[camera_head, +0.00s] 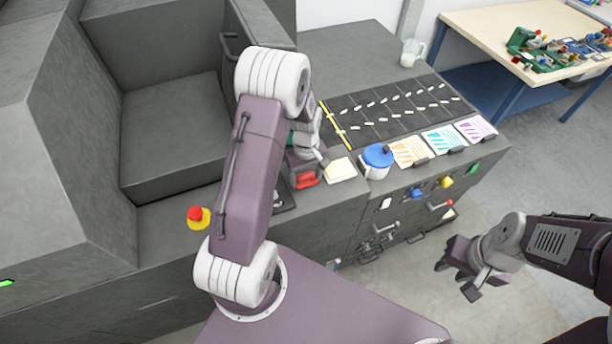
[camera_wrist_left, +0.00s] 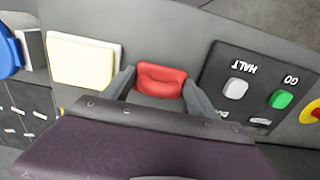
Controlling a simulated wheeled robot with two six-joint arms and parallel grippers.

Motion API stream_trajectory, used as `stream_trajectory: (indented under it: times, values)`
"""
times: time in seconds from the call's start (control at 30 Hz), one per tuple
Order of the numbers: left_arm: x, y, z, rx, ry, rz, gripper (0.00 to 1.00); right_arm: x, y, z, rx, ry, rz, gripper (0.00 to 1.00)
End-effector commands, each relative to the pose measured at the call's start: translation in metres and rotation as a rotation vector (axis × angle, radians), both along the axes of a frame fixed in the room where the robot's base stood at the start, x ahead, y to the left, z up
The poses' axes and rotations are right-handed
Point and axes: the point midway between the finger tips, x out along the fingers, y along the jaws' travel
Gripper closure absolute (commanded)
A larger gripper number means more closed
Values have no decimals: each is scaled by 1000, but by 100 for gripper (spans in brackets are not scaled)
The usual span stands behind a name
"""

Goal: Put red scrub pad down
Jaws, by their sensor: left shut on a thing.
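The red scrub pad (camera_wrist_left: 160,80) is between the two fingers of my left gripper (camera_wrist_left: 162,88) in the left wrist view. In the head view the red pad (camera_head: 306,180) shows below the left gripper (camera_head: 308,172), at the front of the grey counter. The gripper is shut on it. Whether the pad touches the counter I cannot tell. My right gripper (camera_head: 462,282) hangs over the floor at the lower right, apart from the counter, with its fingers spread and nothing seen between them.
A cream pad (camera_wrist_left: 82,60) lies beside the red one. A HALT/GO panel (camera_wrist_left: 255,90) is on the other side. A blue-lidded pot (camera_head: 377,160), coloured cards (camera_head: 411,152) and a dark slotted mat (camera_head: 390,112) are on the counter. A red-yellow button (camera_head: 198,216) is at left.

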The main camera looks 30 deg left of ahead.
Motion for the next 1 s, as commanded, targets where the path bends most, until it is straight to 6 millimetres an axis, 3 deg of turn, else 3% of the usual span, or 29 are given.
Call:
stream_trajectory:
  times: [0.07, 0.47, 1.0]
  values:
    - [0, 0, -1, 0, 0, 0, 23, 0, 0, -1, 0, 0, 0, 66]
    - [1, 0, 6, 1, -2, 0, 23, 0, 0, -1, 0, 0, 0, 66]
    - [1, 1, 112, 1, -3, 0, 23, 0, 0, -21, 0, 0, 0, 66]
